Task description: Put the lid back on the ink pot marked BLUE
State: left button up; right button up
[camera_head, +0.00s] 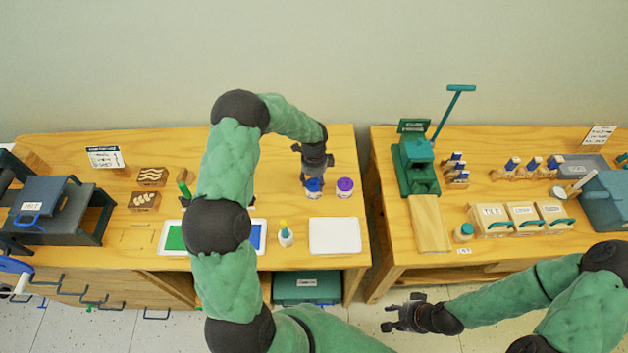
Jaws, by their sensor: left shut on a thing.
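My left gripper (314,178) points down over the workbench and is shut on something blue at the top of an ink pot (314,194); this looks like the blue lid. The gripper hides most of the top, so I cannot tell whether the lid is seated on the pot. The pot's marking is too small to read. A second pot with a purple top (345,187) stands upright just to the right, apart from the gripper. My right gripper (392,312) is open and empty, low in front of the gap between the benches.
My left arm partly covers a tray with green and blue (174,237). A green press (415,165) stands on the right bench.

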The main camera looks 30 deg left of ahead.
dwell(0.4)
pick_arm(q)
jog(key=o, duration=0.9)
jog(key=shift+c, duration=0.2)
jog(key=o, duration=0.4)
jog(key=shift+c, duration=0.2)
jog(key=shift+r+p, duration=2.25)
jog(key=shift+r, duration=1.25)
jog(key=shift+c, duration=0.3)
